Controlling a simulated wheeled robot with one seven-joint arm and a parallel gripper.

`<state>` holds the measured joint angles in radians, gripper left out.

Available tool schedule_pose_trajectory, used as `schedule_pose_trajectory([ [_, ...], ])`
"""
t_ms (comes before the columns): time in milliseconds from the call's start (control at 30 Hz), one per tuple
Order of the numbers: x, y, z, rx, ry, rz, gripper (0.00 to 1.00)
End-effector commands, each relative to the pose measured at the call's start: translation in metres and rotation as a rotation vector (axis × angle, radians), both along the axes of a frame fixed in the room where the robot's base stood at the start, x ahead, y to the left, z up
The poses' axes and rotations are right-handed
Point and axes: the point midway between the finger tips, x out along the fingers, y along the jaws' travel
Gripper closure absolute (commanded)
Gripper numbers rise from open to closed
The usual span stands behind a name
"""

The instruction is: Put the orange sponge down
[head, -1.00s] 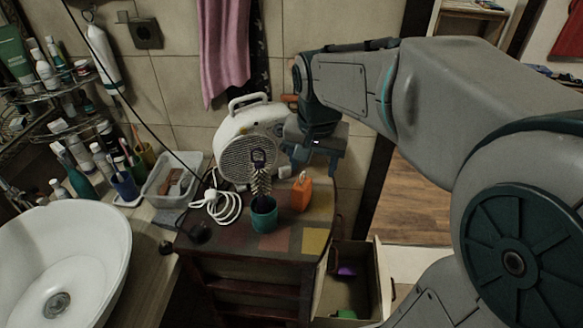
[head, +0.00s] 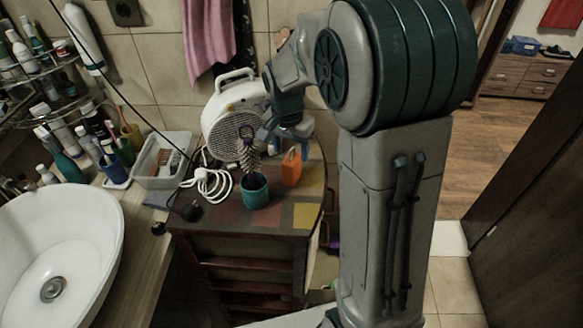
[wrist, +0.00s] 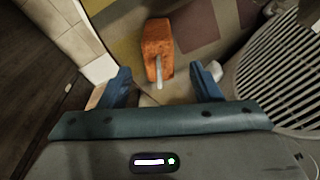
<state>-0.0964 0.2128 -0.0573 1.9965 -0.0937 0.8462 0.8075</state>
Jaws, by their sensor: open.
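An orange block-shaped object (head: 291,167) stands upright on the patchwork top of the small cabinet (head: 262,219). In the wrist view this orange object (wrist: 157,40) has a pale stick-like tip, so I cannot tell whether it is the sponge. My gripper (head: 288,133) is behind it, close to the fan heater. In the wrist view my gripper (wrist: 163,82) is open, with nothing held between its blue fingers. The orange object lies ahead of the fingertips, apart from them. A small tan piece (wrist: 97,96) shows beside the left finger, partly hidden; I cannot tell what it is.
The white fan heater (head: 232,118) stands close left of my gripper. A teal cup (head: 255,191) with a brush stands in front, beside a coiled white cable (head: 212,184). A clear bin (head: 163,160) and the white basin (head: 60,250) are further left. The cabinet's front right corner is clear.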

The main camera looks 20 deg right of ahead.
Motion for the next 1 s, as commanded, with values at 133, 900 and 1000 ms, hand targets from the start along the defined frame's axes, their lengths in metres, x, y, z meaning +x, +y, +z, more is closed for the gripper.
schedule_pose_trajectory([
  [133, 0.000, -0.001, -0.011, -0.001, 0.003, 0.000, 0.42],
  [900, 0.003, -0.003, -0.053, 0.001, -0.001, 0.000, 0.89],
  [1000, 0.003, -0.003, -0.053, 0.001, -0.001, 0.000, 0.93],
])
